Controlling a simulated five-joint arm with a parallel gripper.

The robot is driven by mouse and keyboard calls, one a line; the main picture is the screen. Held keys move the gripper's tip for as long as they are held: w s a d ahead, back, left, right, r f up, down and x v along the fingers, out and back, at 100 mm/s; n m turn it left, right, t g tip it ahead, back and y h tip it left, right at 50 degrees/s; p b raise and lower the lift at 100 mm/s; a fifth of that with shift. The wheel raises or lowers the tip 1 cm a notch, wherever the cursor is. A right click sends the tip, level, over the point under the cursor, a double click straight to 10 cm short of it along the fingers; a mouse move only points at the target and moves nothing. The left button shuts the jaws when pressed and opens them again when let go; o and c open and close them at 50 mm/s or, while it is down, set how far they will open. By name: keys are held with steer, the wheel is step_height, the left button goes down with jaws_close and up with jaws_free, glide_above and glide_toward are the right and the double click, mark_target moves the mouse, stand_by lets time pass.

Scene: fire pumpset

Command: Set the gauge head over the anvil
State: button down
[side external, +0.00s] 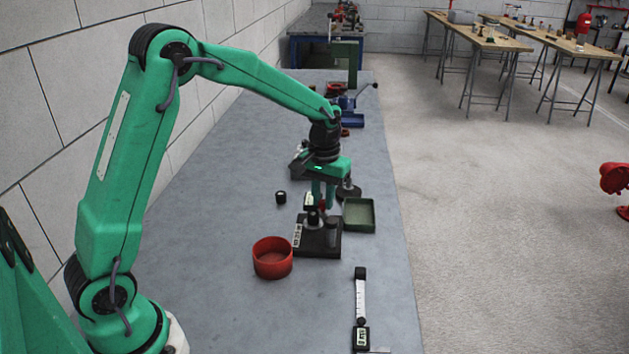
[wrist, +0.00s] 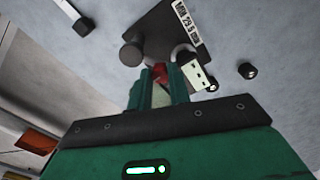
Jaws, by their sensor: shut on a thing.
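The gauge head (side external: 308,200), a small dark block with a white display and a red part, is in my gripper (side external: 322,200). The wrist view shows its white face (wrist: 198,75) to the right of my fingers (wrist: 160,88), which are shut on its red part. A dark stand base (side external: 318,248) with a white label is just below and nearer the side camera. It carries two short posts, a grey one (side external: 331,232) and a darker one (side external: 312,218); I cannot tell which is the anvil. The head partly hides one post in the wrist view. Contact is unclear.
A red bowl (side external: 272,260) stands left of the base, a green tray (side external: 358,216) right and behind. A small black cylinder (side external: 281,197) is at left. A long gauge (side external: 361,312) lies in front. A blue vise (side external: 349,116) is farther back. The left bench is clear.

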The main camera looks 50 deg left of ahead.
mark_target(323, 201)
steer(key=shift+r, duration=0.15)
steer(key=c, duration=1.3)
jaws_free()
steer(key=shift+r, duration=3.85)
